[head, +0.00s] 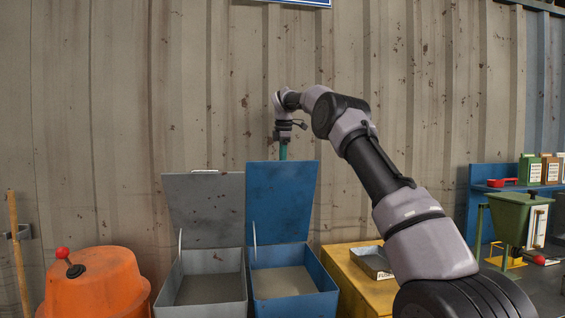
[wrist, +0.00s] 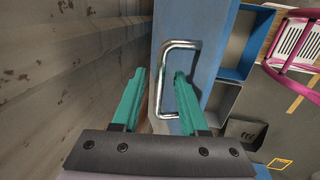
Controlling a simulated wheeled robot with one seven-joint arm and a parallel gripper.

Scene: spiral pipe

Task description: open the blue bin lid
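The blue bin (head: 295,293) stands on the floor, with its blue lid (head: 281,200) raised roughly upright at the back and the bin's inside showing. My gripper (head: 283,152) is at the lid's top edge, its green fingers partly hidden behind the lid. In the wrist view, the lid's face (wrist: 222,25) carries a silver U-shaped handle (wrist: 180,44). My gripper's green fingers (wrist: 160,73) are spread apart there, one on each side of the handle's left bar. Whether either finger touches the handle is unclear.
A grey bin (head: 208,288) with its own raised lid (head: 205,205) stands directly to the left. An orange drum (head: 98,280) is further left. A yellow cabinet (head: 350,275) with a tray is at right. A corrugated wall (head: 120,130) rises close behind.

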